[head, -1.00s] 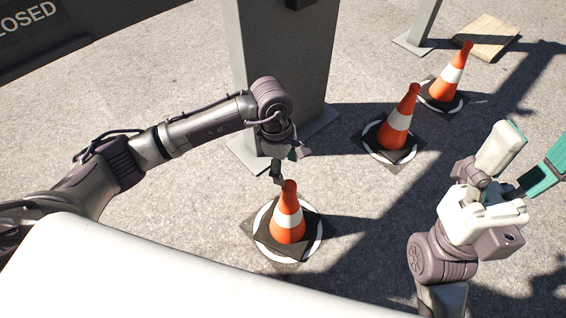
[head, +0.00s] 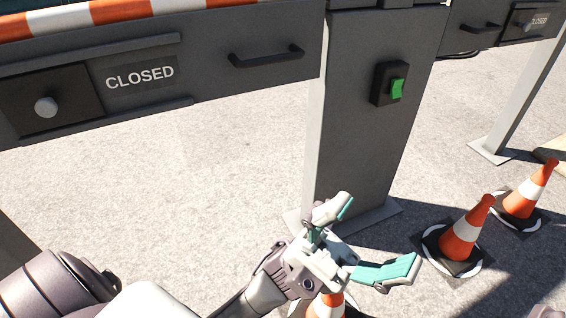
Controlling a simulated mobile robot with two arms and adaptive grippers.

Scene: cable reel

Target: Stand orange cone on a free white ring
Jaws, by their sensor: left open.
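My left gripper (head: 380,237) is open and empty, its teal-padded fingers spread wide. It is in front of the nearest orange cone (head: 331,299) in the picture and hides most of it. A second orange cone (head: 468,232) stands upright on a dark square base over a white ring (head: 472,272), right of the gripper. A third orange cone (head: 530,188) stands upright farther back at the right, also over a white ring. No empty white ring shows. My right gripper is out of view.
A grey post (head: 362,130) with a green switch (head: 397,88) stands behind the gripper. A dark barrier (head: 215,60) with a CLOSED sign (head: 140,77) and handle spans the upper left. Another post (head: 520,95) stands right. Bare pavement (head: 190,195) lies left of the grey post.

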